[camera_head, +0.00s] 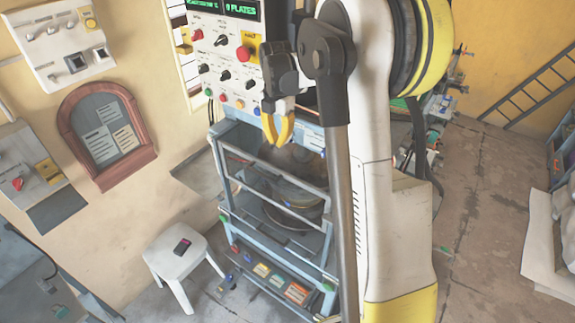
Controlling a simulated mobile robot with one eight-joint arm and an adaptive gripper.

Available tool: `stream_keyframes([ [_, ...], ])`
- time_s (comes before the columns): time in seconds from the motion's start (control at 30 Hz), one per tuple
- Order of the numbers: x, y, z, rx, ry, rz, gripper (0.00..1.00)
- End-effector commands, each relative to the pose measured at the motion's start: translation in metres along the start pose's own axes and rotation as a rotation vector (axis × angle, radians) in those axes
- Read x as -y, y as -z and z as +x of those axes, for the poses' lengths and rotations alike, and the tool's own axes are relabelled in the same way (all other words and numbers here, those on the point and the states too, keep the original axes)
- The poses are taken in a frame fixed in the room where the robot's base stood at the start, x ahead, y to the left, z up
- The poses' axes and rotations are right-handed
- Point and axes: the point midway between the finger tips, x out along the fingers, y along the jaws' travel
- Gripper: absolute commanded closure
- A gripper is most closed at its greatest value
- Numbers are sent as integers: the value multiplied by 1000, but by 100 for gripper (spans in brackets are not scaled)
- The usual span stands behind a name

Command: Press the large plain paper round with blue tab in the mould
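The press (228,185) is a pale blue metal frame below a white control panel, near the middle of the view. Inside it, behind the frame bars, round dark and metallic parts (298,214) show; I cannot tell which is the mould. My gripper (278,138) has yellow fingers and hangs in front of the panel, above the press frame. Its fingertips are apart, with nothing visible between them. I cannot make out a paper round with a blue tab. My arm hides the right side of the press.
Coloured items lie on the press's low shelf (262,285). Pale sheets or sacks (545,235) lie at the far right. The floor (485,215) right of my arm is mostly clear.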

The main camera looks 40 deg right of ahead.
Motion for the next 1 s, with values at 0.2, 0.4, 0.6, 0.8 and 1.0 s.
stream_keyframes([
  [0.2,-1,-1,38,2,1,0,100],
  [0.4,-1,-1,81,3,1,1,100],
  [0.6,-1,-1,114,3,1,1,100],
  [0.8,-1,-1,132,4,1,1,100],
  [1.0,0,-1,135,4,1,1,100],
])
